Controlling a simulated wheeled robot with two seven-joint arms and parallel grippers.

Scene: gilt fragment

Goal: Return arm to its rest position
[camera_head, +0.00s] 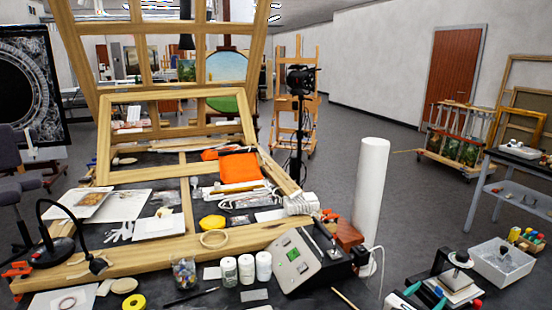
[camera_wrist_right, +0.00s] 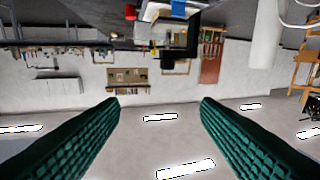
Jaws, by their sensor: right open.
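My right gripper (camera_head: 426,290) is low at the right of the head view, with its teal fingers beside the workbench's right end. In the right wrist view the two ribbed green fingers of this gripper (camera_wrist_right: 160,102) stand wide apart with nothing between them. That view is upside down and looks out over the room, with ceiling lights at the bottom. My left gripper and left arm do not show.
The workbench carries a large wooden frame (camera_head: 95,268), an orange cloth (camera_head: 240,167), several white jars (camera_head: 246,270) and a grey device (camera_head: 296,262). A tall white roll (camera_head: 369,195) stands at its right. A white bin (camera_head: 501,265) is farther right. Open grey floor (camera_head: 400,185) lies beyond.

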